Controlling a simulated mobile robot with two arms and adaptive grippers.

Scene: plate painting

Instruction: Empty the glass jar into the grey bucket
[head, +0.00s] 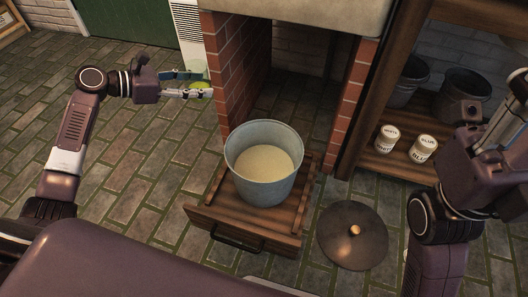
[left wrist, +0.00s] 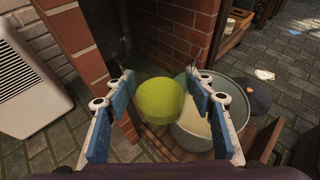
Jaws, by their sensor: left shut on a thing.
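The grey bucket (head: 236,163) stands upright on a wooden drawer-like platform and holds a pale cream content; it also shows in the left wrist view (left wrist: 237,112). My left gripper (head: 200,90) is shut on a yellow-green, rounded thing, which seems to be the glass jar (left wrist: 163,115). The fingers stand on both sides of it in the left wrist view. It is up and to the left of the bucket in the head view, apart from it. Its opening is not clear. My right gripper (head: 503,125) is at the right edge, partly cut off; its fingers are unclear.
Brick pillars (head: 225,75) rise behind the bucket. The wooden platform (head: 240,228) has a handle in front. A dark round lid (head: 352,248) lies on the floor. Two white labelled jars (head: 423,149) and dark buckets (head: 465,85) stand on a shelf. The floor at left is clear.

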